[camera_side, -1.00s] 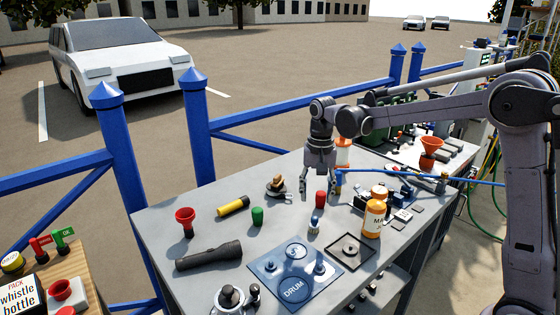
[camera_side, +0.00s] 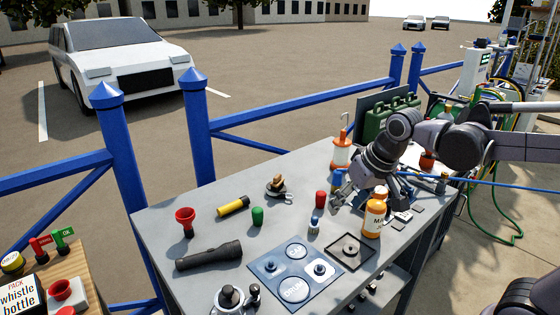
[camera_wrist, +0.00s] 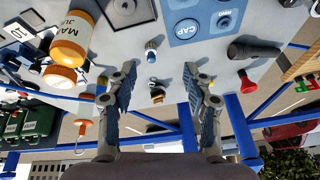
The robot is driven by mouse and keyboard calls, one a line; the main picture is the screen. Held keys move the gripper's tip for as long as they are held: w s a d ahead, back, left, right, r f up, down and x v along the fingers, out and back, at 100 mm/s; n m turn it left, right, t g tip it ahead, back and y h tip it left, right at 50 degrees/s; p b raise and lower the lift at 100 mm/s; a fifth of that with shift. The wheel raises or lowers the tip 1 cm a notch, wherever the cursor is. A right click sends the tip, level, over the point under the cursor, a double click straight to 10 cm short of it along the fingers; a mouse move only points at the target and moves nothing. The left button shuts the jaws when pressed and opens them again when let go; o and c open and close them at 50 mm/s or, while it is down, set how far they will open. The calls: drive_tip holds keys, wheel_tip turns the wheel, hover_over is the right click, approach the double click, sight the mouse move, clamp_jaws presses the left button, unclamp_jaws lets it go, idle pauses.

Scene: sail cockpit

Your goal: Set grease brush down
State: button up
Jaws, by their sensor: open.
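My gripper (camera_side: 347,196) is open and empty, tilted over the right part of the grey workbench (camera_side: 210,280). Both of its fingers show spread apart in the wrist view (camera_wrist: 160,70), with nothing between them. I cannot tell for sure which item is the grease brush. A small dark dish (camera_side: 274,194) with a tan piece (camera_side: 279,184) on it stands at the bench's back middle, left of my gripper. A short blue-and-silver item (camera_side: 314,225) stands in front of a red cylinder (camera_side: 320,200); both are left of my gripper.
An orange bottle (camera_side: 374,219) stands close in front of my gripper, and an orange-and-white lantern-like item (camera_side: 341,152) behind it.

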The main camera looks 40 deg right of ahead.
drive_tip(key=s+a+f+n+t, duration=0.1)
drive_tip(key=s+f+n+t, duration=0.1)
drive_tip(key=s, duration=0.3)
drive_tip(key=shift+s+a+f+n, duration=0.15)
drive_tip(key=shift+s+f+n, duration=0.2)
drive_tip(key=shift+f+n, duration=0.2)
